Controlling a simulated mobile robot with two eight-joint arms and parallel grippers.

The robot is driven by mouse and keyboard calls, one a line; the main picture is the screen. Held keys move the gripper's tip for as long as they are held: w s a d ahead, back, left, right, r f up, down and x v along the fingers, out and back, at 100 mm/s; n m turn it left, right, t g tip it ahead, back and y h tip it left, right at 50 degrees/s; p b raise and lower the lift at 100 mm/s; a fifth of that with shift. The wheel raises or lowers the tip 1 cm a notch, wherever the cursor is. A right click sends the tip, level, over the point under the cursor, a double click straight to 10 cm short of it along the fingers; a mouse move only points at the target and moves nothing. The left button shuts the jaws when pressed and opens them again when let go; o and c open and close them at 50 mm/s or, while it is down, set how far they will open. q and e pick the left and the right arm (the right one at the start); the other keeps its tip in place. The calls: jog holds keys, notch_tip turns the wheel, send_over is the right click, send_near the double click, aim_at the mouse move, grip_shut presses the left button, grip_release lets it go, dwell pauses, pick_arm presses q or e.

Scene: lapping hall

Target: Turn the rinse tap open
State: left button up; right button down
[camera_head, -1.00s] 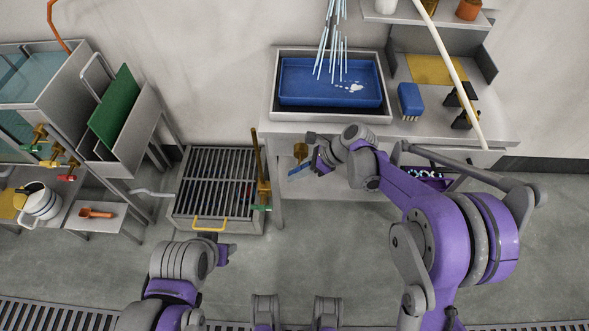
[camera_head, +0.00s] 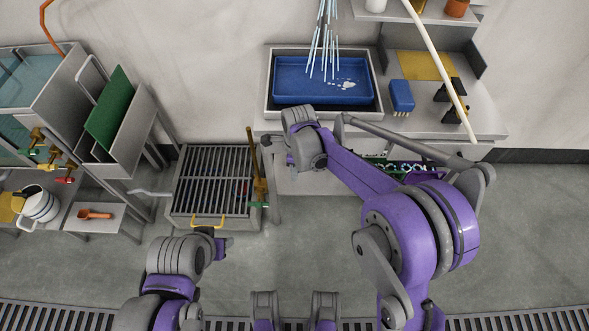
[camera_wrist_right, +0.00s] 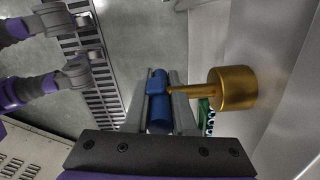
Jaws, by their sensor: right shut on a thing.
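The rinse tap shows in the right wrist view as a brass cylinder (camera_wrist_right: 234,88) with a thin brass stem and a blue handle (camera_wrist_right: 159,110). My right gripper (camera_wrist_right: 157,104) is shut on the blue handle, with a finger on each side of it. In the head view my right gripper (camera_head: 294,160) is at the front of the sink bench, and my wrist hides the tap. Pale blue streaks like water (camera_head: 324,50) fall toward the blue tray (camera_head: 318,94). My left gripper (camera_head: 221,243) is low, near the floor grate; its jaws are unclear.
A grated floor box (camera_head: 212,185) with a yellow handle stands left of the bench, with a brass post (camera_head: 257,175) at its right side. A blue brush (camera_head: 401,96) and black clips lie on the bench (camera_head: 490,122). Tanks with coloured taps (camera_head: 50,155) stand at left.

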dwell(0.5)
jog(key=c, duration=0.8)
grip_release()
jog(key=shift+o, duration=0.2)
notch_tip(320, 180, up, 11)
jog(key=shift+f+p, duration=0.1)
jog(key=shift+p, duration=0.75)
